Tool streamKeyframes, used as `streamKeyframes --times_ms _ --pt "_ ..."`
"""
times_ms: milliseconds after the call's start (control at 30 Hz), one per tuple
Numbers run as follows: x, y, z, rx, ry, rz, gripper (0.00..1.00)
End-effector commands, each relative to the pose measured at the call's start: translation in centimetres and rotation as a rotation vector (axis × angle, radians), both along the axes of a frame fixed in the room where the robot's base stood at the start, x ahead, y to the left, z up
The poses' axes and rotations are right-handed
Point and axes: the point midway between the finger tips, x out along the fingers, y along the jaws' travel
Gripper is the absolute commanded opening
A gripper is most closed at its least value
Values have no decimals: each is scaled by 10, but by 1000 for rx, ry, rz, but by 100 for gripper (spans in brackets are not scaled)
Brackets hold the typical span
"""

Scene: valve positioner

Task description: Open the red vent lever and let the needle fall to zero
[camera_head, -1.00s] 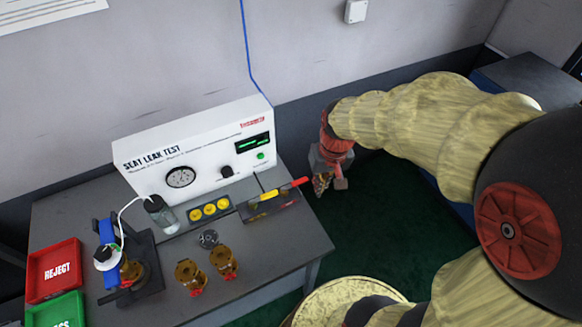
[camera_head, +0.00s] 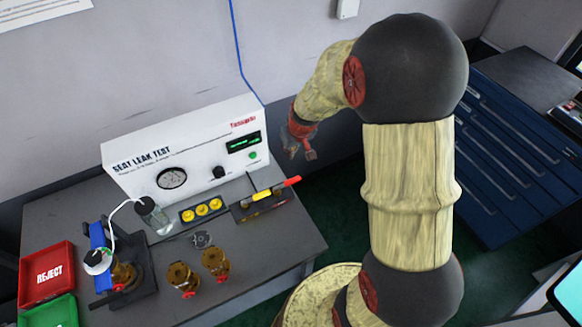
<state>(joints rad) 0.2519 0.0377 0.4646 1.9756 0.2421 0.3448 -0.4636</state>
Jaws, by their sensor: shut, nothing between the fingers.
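The white seat leak test box (camera_head: 130,178) stands at the back of the grey bench, with a round dial gauge (camera_head: 172,178) on its front. The gauge needle is too small to read. A red-ended bar (camera_head: 291,182) with a yellow middle lies along a dark holder at the bench's right side; I cannot tell whether it is the vent lever. Brass valves (camera_head: 182,277) with small red parts stand at the front. My gripper (camera_head: 298,150) is shut and empty, in the air right of the box, above and apart from the red-ended bar.
A clamp fixture (camera_head: 142,268) with a blue part holds a brass piece at the left. A red reject tray (camera_head: 46,252) and a green tray (camera_head: 50,310) lie beside it. A bottle (camera_head: 156,217) and yellow round pieces (camera_head: 202,209) sit before the box. Blue drawers (camera_head: 515,150) stand right.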

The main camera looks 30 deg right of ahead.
Motion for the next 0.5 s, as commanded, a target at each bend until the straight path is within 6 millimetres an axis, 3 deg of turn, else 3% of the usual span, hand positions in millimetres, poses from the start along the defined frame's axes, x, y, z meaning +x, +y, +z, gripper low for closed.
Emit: streamKeyframes --times_ms 167,500 --pt "4 0 -15 1 4 0 0" --pt "23 0 -72 1 4 0 0"
